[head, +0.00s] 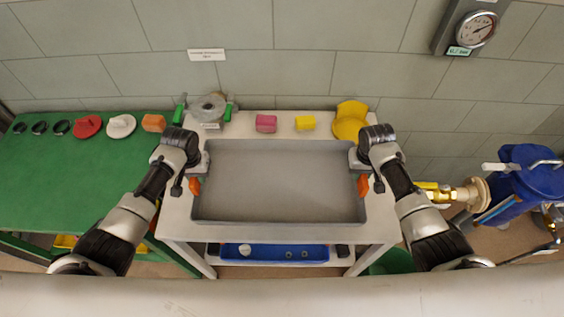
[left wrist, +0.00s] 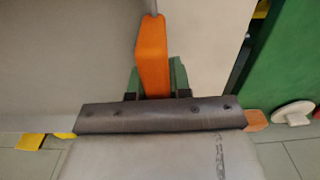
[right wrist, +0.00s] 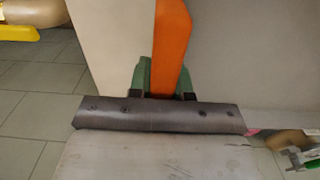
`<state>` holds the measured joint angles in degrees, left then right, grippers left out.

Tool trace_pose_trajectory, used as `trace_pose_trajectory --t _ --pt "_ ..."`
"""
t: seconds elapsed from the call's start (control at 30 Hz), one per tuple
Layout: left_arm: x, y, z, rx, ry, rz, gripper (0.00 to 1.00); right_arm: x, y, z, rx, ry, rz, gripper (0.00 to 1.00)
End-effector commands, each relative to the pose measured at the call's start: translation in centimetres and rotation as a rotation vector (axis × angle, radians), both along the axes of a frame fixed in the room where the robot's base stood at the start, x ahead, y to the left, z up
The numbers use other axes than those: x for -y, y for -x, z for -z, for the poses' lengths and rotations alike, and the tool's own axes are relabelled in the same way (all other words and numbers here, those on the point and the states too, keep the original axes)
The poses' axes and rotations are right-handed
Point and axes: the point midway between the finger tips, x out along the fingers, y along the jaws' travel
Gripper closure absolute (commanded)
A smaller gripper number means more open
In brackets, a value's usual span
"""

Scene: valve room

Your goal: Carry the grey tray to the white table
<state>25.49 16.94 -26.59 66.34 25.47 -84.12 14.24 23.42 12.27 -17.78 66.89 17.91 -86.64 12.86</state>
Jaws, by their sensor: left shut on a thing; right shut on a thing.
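The grey tray (head: 280,180) is in the middle of the head view, over the white table (head: 180,228). I cannot tell whether it rests on the top or hangs just above it. It looks level and empty. It has an orange handle at each short side. My left gripper (head: 194,184) is shut on the left orange handle (left wrist: 152,60), which stands between its green fingers in the left wrist view. My right gripper (head: 363,184) is shut on the right orange handle (right wrist: 171,50), seen likewise in the right wrist view.
Along the table's back stand a grey round part (head: 209,107), a pink block (head: 266,123), a yellow block (head: 305,123) and a yellow part (head: 350,121). A green table (head: 60,180) adjoins at left. A blue tray (head: 270,252) sits below. Blue machinery (head: 520,185) stands at right.

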Motion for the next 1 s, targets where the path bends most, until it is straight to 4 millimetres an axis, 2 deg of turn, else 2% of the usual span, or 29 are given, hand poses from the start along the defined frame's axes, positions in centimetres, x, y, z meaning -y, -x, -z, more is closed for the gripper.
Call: trace_pose_trajectory --t 0.53,1.0 --pt "0.0 -0.1 0.2 0.001 0.000 0.000 1.00 0.0 -0.1 0.2 0.002 0.000 0.000 1.00" --pt "0.0 -0.1 2.6 0.002 0.000 0.000 1.00 0.0 -0.1 2.6 0.002 0.000 0.000 1.00"
